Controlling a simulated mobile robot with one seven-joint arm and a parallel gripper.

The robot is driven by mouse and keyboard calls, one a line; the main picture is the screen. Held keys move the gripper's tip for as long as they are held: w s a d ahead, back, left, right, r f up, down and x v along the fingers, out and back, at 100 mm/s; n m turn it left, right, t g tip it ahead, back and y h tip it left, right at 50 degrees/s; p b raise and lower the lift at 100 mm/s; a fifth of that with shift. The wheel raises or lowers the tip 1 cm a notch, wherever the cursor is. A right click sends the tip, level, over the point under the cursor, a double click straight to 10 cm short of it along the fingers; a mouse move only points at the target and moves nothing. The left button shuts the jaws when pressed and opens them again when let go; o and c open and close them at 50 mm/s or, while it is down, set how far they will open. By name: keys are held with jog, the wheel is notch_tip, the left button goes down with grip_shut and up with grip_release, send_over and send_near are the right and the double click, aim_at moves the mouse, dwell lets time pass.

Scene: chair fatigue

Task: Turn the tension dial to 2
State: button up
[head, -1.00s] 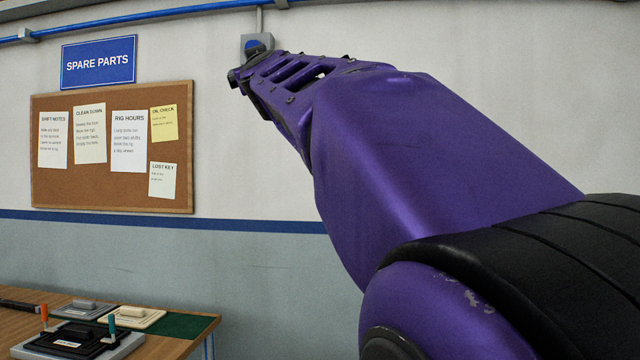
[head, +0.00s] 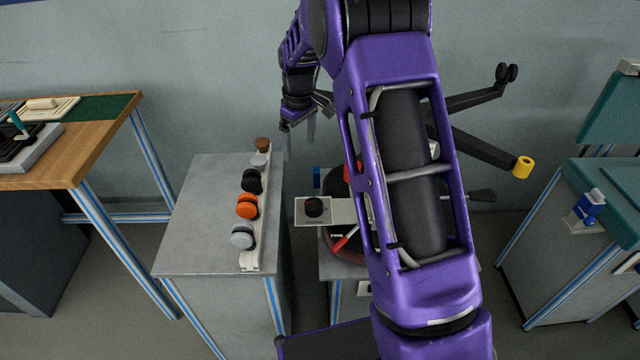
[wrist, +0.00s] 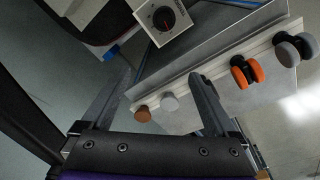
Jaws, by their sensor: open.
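The tension dial (head: 314,207) is a black round knob on a pale square plate, left of my arm in the head view. In the wrist view the dial (wrist: 163,18) shows at the top, with a red pointer mark and a scale around it too small to read. My gripper (head: 298,134) is open and empty, pointing down, above and behind the dial in the head view. In the wrist view my gripper's fingers (wrist: 158,78) are spread apart, with the dial beyond their tips and nothing between them. My arm hides part of the machine right of the dial.
A grey cabinet (head: 200,220) stands left of the dial, with a rail of orange, black and grey caster wheels (head: 246,206) along its edge. Black chair-base legs, one with a yellow end (head: 522,167), stick out at right. A wooden bench (head: 75,165) stands at far left.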

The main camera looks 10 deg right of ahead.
aim_at(313, 203)
jog(key=shift+g, duration=0.6)
jog(key=d+f, duration=0.1)
jog(key=f, duration=0.5)
jog(key=s+f+b, duration=0.1)
jog(key=f, duration=0.6)
jog(key=s+d+f, duration=0.1)
jog(key=f, duration=0.5)
jog(key=shift+s+d+f, duration=0.15)
jog(key=shift+d+f, duration=0.15)
jog(key=shift+f, duration=0.1)
jog(key=shift+c, duration=0.3)
jog(key=c, duration=1.3)
jog(key=shift+m, duration=0.3)
